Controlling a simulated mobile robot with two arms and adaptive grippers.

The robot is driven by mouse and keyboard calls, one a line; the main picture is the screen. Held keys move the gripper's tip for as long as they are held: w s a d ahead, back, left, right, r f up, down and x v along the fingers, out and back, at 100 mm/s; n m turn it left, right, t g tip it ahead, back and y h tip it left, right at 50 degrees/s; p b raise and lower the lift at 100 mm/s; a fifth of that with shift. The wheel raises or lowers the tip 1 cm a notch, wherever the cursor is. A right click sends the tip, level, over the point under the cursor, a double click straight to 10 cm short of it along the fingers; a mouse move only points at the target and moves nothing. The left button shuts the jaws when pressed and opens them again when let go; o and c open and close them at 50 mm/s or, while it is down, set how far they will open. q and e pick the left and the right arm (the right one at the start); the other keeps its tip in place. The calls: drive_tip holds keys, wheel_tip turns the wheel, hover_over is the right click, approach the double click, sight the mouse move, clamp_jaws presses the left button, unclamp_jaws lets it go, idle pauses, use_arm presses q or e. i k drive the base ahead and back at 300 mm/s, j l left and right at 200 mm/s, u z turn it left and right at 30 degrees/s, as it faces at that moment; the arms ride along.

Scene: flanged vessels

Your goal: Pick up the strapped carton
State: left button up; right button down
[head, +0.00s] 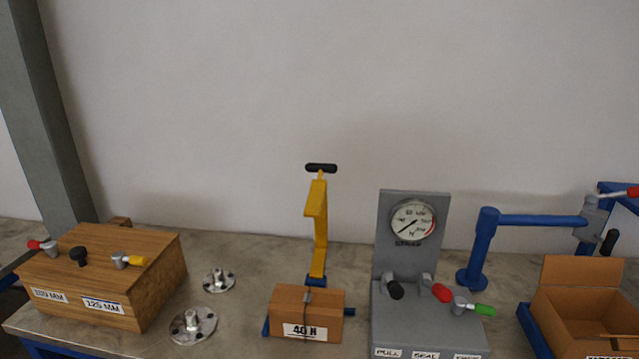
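The strapped carton (275,312) is a small brown box near the bottom middle of the head view. A dark strap with a small clip runs over its middle, and a white label reading "40 N" is on its front. It rests on or in a blue support, whose parts show at its left and right sides. The yellow post with a black crossbar handle (317,225) stands just behind it. Neither of my grippers is in view, and nothing is seen touching the carton.
A grey gauge stand (410,275) with levers is close on the carton's right. An open carton (580,277) and blue pipe frame (540,221) are at right. A wall stands behind the table.

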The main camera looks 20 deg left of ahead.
sight(310, 314)
drive_tip(key=i+l+u, duration=0.1)
drive_tip(key=l+u, duration=0.95)
drive_tip(key=l, duration=0.2)
